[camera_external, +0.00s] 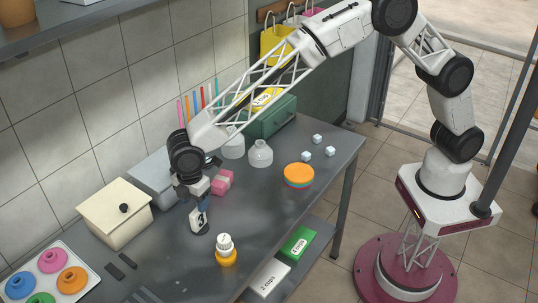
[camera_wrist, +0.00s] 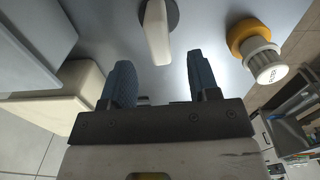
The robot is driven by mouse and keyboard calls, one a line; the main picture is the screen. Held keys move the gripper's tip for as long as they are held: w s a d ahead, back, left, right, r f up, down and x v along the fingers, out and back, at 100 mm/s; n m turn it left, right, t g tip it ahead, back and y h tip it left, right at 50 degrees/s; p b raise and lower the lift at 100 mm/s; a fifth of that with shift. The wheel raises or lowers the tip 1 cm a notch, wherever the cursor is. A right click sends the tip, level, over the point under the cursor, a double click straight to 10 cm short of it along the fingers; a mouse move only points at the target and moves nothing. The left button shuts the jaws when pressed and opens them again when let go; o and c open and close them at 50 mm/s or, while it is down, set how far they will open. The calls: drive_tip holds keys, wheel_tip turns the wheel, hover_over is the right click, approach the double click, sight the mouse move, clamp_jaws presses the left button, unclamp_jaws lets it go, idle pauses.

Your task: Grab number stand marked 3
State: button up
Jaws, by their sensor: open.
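The number stand marked 3 (camera_external: 200,221) is a white upright plate with a dark 3 on a dark round base, standing on the grey table. In the wrist view the stand (camera_wrist: 157,35) shows as a pale plate with its dark base at the top edge. My gripper (camera_external: 196,195) is just above the stand, pointing down. In the wrist view my gripper (camera_wrist: 160,62) has its two blue fingers apart, with the plate's near end level with the gap between the fingertips. I see no finger touching the stand.
A cream box (camera_external: 113,218) stands left of the stand. A white bottle with an orange base (camera_external: 225,249) stands at its front right. A pink block (camera_external: 222,182) lies behind. An orange disc stack (camera_external: 298,174) and white cubes are farther right. The table between is clear.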

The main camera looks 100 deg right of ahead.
sight(197, 214)
drive_tip(key=shift+f, duration=0.6)
drive_tip(key=shift+d+f, duration=0.15)
drive_tip(key=shift+f, duration=2.45)
drive_tip(key=c, duration=1)
clamp_jaws()
drive_tip(key=shift+r, duration=0.15)
